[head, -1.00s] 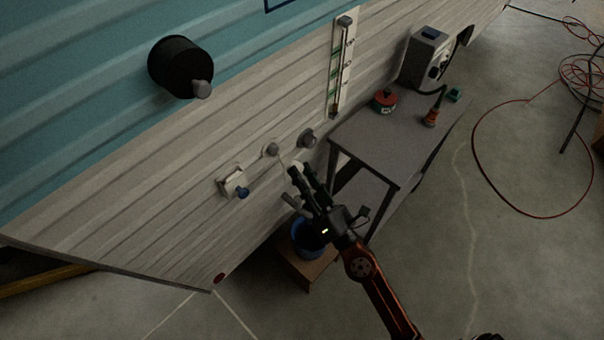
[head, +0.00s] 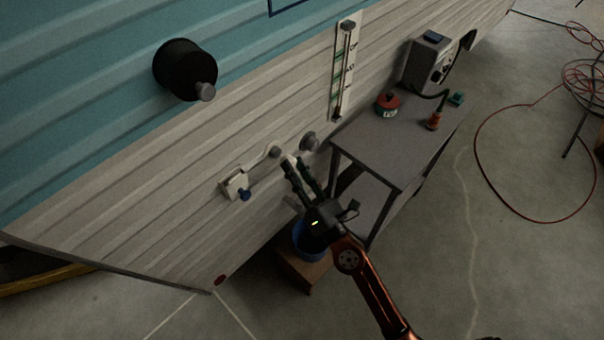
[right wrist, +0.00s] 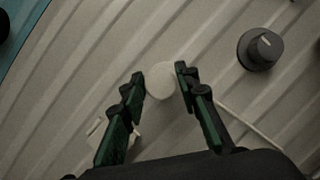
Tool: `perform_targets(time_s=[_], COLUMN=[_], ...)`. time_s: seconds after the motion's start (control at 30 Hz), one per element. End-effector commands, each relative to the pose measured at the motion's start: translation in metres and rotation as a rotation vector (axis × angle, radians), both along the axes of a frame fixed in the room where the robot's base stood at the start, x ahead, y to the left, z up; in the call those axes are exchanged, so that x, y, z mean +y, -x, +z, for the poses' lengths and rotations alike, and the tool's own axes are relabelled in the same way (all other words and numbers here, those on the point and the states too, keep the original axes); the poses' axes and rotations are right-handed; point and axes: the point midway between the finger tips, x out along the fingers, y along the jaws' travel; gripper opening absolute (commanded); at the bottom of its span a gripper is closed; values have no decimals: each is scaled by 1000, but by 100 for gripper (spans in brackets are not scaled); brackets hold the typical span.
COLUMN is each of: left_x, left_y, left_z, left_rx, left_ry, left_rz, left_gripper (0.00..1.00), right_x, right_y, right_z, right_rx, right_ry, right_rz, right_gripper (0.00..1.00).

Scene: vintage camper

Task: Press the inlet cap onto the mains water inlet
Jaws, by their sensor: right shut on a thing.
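My right gripper (head: 294,166) is close to the cream lower wall of the camper. In the right wrist view its two green-and-black fingers (right wrist: 161,82) are shut on a pale round cap (right wrist: 161,80), which faces the wall. In the head view the cap is mostly hidden by the fingers. A small grey round fitting (head: 274,152) sits on the wall just left of the fingertips. It may be the water inlet, but its front is not clear. In the wrist view the cap and fingers hide the wall behind them. My left gripper is out of view.
A grey knob (head: 310,141) is on the wall right of the fingertips. A white box with a blue part (head: 236,185) is to the left. A grey table (head: 375,145) stands to the right, and a blue bucket (head: 303,246) below.

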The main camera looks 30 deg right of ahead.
Motion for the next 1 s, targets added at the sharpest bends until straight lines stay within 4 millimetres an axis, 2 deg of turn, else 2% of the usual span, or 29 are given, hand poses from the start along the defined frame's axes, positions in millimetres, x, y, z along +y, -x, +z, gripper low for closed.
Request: perform_targets(time_s=[0.3,1.0], left_x=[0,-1], left_y=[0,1], left_z=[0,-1], left_rx=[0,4], left_ry=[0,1], left_rz=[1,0], left_gripper=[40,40], right_x=[6,7], right_y=[-17,-19], right_z=[0,0], right_rx=[1,1], right_ry=[-2,0], right_rz=[0,1], right_gripper=[9,9])
